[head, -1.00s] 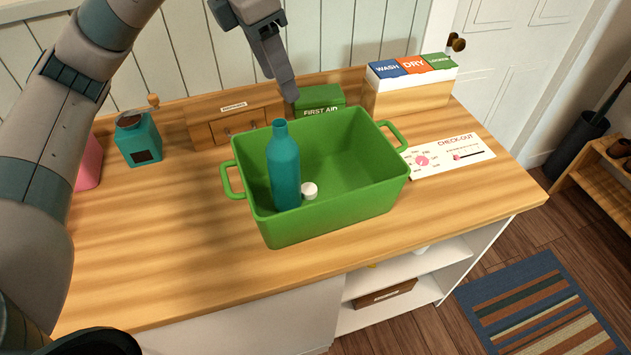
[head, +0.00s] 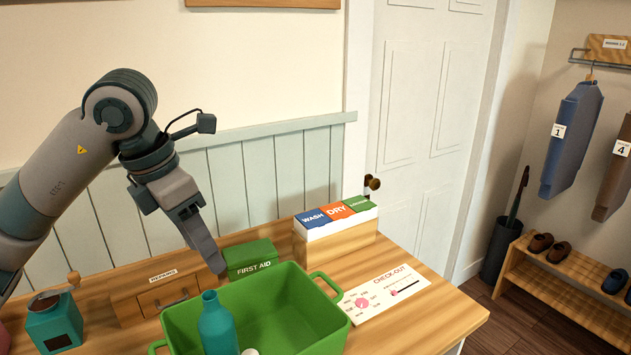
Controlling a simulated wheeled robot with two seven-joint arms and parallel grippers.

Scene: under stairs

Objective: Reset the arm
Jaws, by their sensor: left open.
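My left arm comes in from the left, and its gripper (head: 217,262) points down over the back of the counter. It is open and holds nothing, just above the back left rim of a green bin (head: 287,305). The bin stands on the wooden counter with a teal bottle (head: 217,325) upright in it. A small white round thing (head: 250,351) beside the bottle is cut by the lower frame edge. My right gripper is not in view.
A teal canister (head: 54,322) stands left. A check-out card (head: 386,293) lies right. Open air is above the counter.

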